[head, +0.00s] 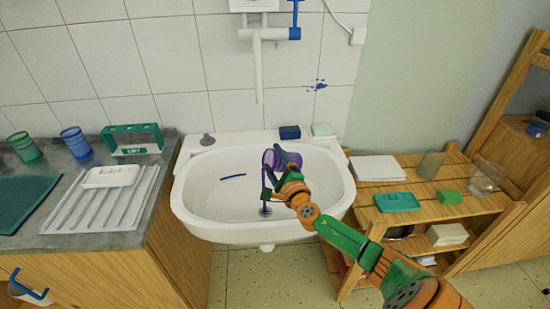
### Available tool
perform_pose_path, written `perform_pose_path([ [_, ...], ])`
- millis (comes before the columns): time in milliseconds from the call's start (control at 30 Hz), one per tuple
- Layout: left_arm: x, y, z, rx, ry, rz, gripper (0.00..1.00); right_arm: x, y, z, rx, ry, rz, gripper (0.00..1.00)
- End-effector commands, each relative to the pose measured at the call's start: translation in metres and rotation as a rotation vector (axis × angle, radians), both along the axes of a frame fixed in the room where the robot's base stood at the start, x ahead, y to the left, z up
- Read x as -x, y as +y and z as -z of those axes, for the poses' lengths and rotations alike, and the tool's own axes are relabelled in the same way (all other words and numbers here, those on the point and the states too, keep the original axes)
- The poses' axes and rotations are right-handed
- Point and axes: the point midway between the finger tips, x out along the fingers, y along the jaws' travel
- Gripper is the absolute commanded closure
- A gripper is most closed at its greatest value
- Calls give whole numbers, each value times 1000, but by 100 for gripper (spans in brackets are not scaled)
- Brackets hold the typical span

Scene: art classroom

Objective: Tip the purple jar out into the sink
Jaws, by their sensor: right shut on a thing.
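The purple jar (269,159) is held tipped on its side over the white sink (185,205). My right gripper (281,161) is shut on the jar; its fingers and wrist hide part of it. A thin purple stream runs down from the jar's left side to the sink floor, near the dark drain (265,211). The sink's basin also has a blue streak (233,177) on its back left wall. My left gripper is not in view.
A tap pipe (258,70) hangs on the tiled wall above the sink. A dark blue block (289,132) and a pale green one (323,130) sit on the back rim. Left is a counter with a drying rack (95,208); right is a wooden shelf (440,180) with several things.

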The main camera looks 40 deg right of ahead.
Motion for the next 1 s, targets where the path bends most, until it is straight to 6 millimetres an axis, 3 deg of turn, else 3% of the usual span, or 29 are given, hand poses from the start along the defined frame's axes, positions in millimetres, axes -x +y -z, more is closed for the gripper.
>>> perform_pose_path([
  [200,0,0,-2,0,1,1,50,-2,8,17,301,78,0,93],
  [433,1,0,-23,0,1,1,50,-4,16,10,521,133,-2,93],
  [633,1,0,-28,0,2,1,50,-5,18,12,606,156,-1,93],
  [1000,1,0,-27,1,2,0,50,-5,18,13,612,158,-1,93],
])
